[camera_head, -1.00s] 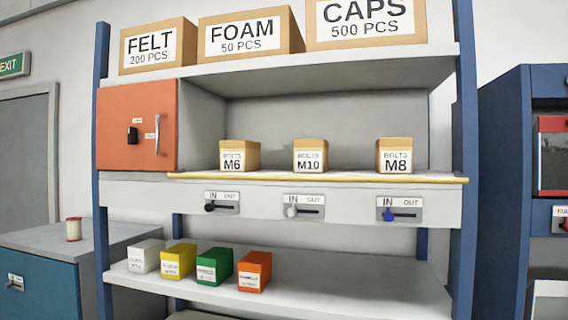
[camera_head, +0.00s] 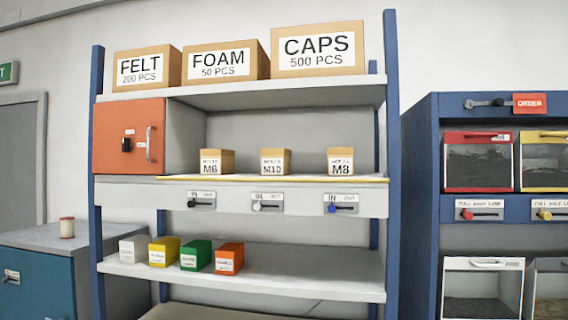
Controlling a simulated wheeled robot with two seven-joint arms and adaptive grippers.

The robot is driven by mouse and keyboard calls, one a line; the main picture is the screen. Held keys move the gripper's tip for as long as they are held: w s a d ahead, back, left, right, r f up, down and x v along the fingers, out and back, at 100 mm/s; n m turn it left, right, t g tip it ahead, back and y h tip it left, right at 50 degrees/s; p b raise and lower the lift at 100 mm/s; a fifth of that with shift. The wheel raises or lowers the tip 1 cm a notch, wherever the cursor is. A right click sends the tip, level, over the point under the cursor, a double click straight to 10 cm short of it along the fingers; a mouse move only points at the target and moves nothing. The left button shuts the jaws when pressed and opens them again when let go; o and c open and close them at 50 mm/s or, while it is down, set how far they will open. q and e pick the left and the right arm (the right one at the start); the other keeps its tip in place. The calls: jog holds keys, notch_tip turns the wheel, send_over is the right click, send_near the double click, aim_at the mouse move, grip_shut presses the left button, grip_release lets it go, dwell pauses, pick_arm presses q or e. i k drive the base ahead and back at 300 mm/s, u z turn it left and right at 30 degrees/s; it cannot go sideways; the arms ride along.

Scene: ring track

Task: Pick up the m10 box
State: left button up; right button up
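The M10 box (camera_head: 275,162) is a small tan carton with a white label. It stands upright on the middle shelf (camera_head: 240,182), between the M6 box (camera_head: 216,162) on its left and the M8 box (camera_head: 340,161) on its right, with gaps on both sides. Below it on the shelf front is an IN/OUT slider with a white knob (camera_head: 257,206). The M6 slider has a black knob (camera_head: 192,204) and the M8 slider a blue knob (camera_head: 332,208). Neither of my grippers shows in the view.
Large FELT, FOAM and CAPS cartons (camera_head: 318,48) stand on the top shelf. An orange locker (camera_head: 128,160) closes the left end of the middle shelf. Small coloured boxes (camera_head: 196,256) stand on the lower shelf. A blue bin cabinet (camera_head: 420,200) stands at right, a teal cabinet (camera_head: 40,290) at left.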

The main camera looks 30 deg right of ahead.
aim_at(275, 162)
jog(key=z, duration=1)
jog(key=i, duration=0.15)
jog(key=u, duration=0.25)
